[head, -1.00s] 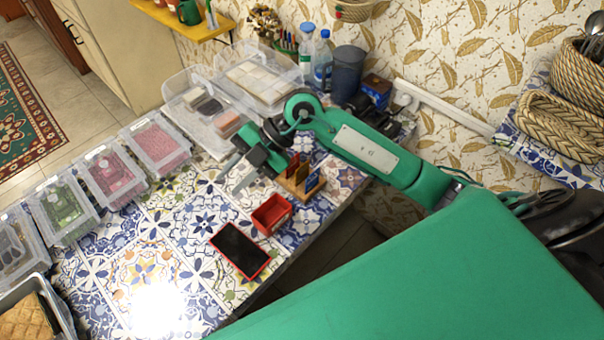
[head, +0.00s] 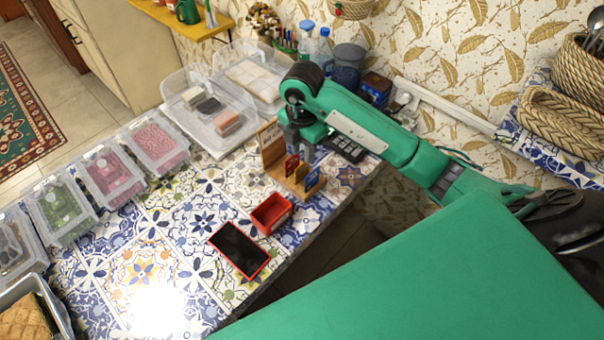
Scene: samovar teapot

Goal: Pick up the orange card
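A wooden card holder (head: 284,183) stands near the right edge of the tiled table in the head view. Small upright cards sit in it: a red card (head: 291,165), an orange-yellow card (head: 301,173) behind it to the right, and a blue card (head: 312,180) at the right end. My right gripper (head: 300,148) points down just above and behind the cards. Its two grey fingers look apart, and I see no card between them. The gripper and the holder overlap in the picture, so whether they touch is unclear. My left gripper is not in view.
A small red box (head: 271,213) and a dark phone-like slab with a red rim (head: 239,250) lie in front of the holder. Clear bins (head: 155,145) line the left. A clear tray (head: 198,133) stands behind. The table's middle is clear.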

